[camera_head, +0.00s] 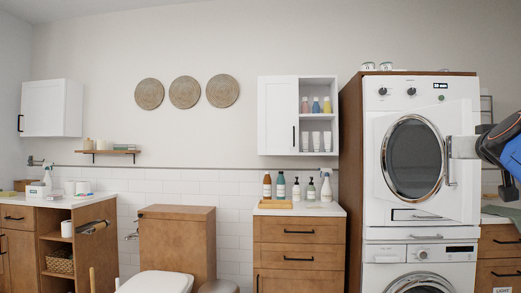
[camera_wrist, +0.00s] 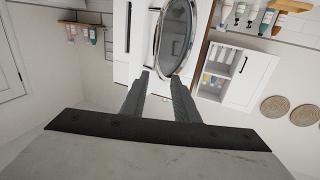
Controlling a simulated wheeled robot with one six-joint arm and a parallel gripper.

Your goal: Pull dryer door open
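The dryer (camera_head: 420,95) is the upper white machine in the tall wooden housing. Its door (camera_head: 460,115) has a round dark window (camera_head: 412,157) and a vertical handle (camera_head: 450,170) on its right side. The door panel looks slightly ajar, its right side swung outward. My gripper (camera_head: 452,147) comes from the right and is at the upper part of the handle. In the wrist view, the two fingers of my gripper (camera_wrist: 159,74) are apart, just below the round window (camera_wrist: 175,35). The handle is not clear between them, and contact cannot be told.
A washer (camera_head: 420,255) stands below the dryer. A wooden drawer cabinet (camera_head: 298,240) with bottles is left of the housing, under a white wall cabinet (camera_head: 278,115). A counter with drawers (camera_head: 499,245) is at the right, below my arm.

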